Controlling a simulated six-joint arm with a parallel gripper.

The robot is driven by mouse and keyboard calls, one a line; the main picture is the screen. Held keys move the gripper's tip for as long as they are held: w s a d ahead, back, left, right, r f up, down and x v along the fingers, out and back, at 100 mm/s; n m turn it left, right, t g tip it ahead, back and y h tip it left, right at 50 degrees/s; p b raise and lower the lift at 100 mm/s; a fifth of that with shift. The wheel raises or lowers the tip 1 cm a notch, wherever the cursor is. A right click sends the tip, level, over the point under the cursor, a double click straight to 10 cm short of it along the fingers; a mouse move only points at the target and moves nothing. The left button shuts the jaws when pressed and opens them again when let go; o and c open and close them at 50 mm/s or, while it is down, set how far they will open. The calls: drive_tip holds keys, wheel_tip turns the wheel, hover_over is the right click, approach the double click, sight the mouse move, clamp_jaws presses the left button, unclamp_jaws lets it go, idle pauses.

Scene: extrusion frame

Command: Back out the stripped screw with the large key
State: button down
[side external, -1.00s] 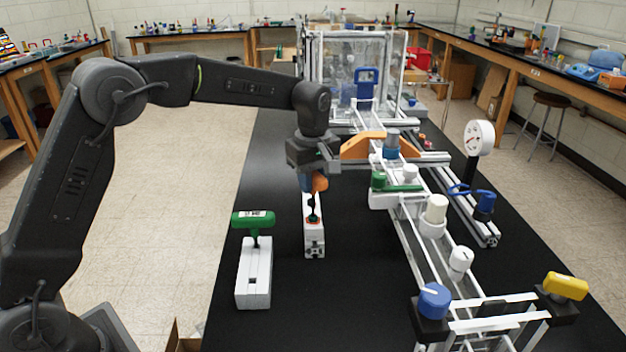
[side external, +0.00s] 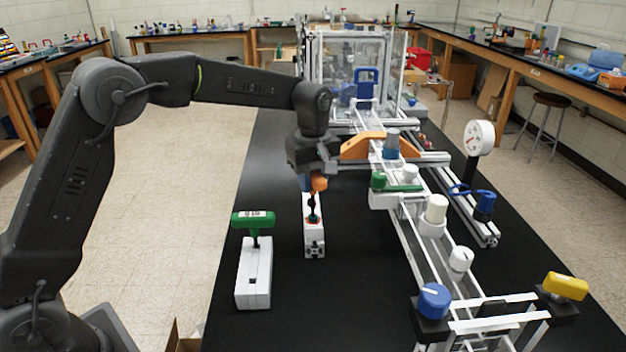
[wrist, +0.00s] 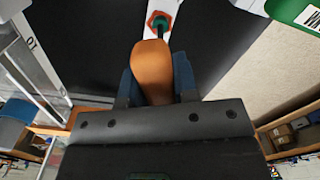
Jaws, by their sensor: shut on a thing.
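My gripper (side external: 312,182) points down over a white block (side external: 314,238), shut on an orange handle (wrist: 152,72) held between its blue fingers. The orange handle (side external: 320,184) also shows in the side view. A dark shaft runs from the handle to a red-orange ring with a green centre (wrist: 159,22) on the block. I cannot tell how deep the tip sits, and the screw itself is not clear. A second key with a green T-handle (side external: 253,220) stands upright in a white holder (side external: 254,285) to the left. Its labelled green handle (wrist: 298,12) shows at the wrist view's upper right.
The aluminium extrusion frame (side external: 421,262) with knobs and fittings runs along the right of the black table. An orange bracket (side external: 362,146) is close to my gripper's right. A round gauge (side external: 479,138) stands further right.

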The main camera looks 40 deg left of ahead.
drive_tip(key=shift+r, duration=1.5)
drive_tip(key=shift+r, duration=1.5)
